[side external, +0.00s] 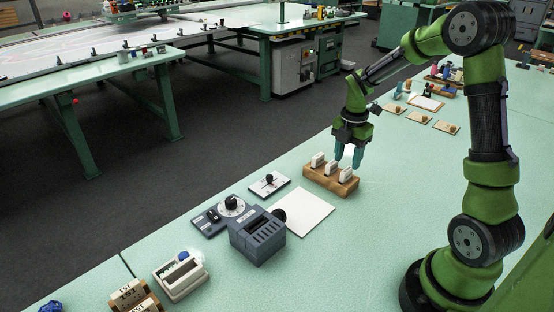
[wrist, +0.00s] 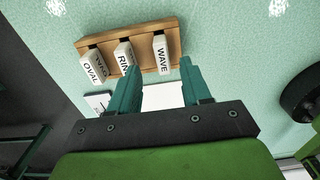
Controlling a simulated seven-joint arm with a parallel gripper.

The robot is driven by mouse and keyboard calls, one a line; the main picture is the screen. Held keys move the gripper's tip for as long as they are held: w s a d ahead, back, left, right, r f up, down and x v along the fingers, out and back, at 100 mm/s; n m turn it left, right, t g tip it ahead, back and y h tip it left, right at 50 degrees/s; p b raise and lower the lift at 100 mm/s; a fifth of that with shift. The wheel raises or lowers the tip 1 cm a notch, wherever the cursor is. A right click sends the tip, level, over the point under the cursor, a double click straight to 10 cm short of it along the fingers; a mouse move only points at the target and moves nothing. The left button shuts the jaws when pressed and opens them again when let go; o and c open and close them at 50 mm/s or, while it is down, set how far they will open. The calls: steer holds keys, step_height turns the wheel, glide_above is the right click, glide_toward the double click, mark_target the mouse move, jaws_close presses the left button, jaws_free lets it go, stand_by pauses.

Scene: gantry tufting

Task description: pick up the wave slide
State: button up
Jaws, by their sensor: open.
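The wave slide (wrist: 161,54) is a white block lettered WAVE, standing in the right-hand slot of a wooden rack (wrist: 148,28) in the wrist view. In the side view the wave slide (side external: 346,175) is the right one of three in the rack (side external: 322,183). My gripper (side external: 348,160) is open and empty, pointing down just above and beside that end of the rack. In the wrist view its fingertips (wrist: 160,68) are spread, with the wave slide between and beyond them. They appear apart from it.
The ring slide (wrist: 124,57) and oval slide (wrist: 92,66) stand in the same rack. A white sheet (side external: 302,214), a lever plate (side external: 270,185) and a grey device (side external: 257,238) lie nearby. The green table (side external: 385,190) is clear right of the rack.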

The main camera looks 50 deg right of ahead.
mark_target(347, 169)
step_height(347, 169, down, 5)
steer(key=shift+s+r, duration=0.1)
steer(key=shift+s, duration=0.05)
jaws_close()
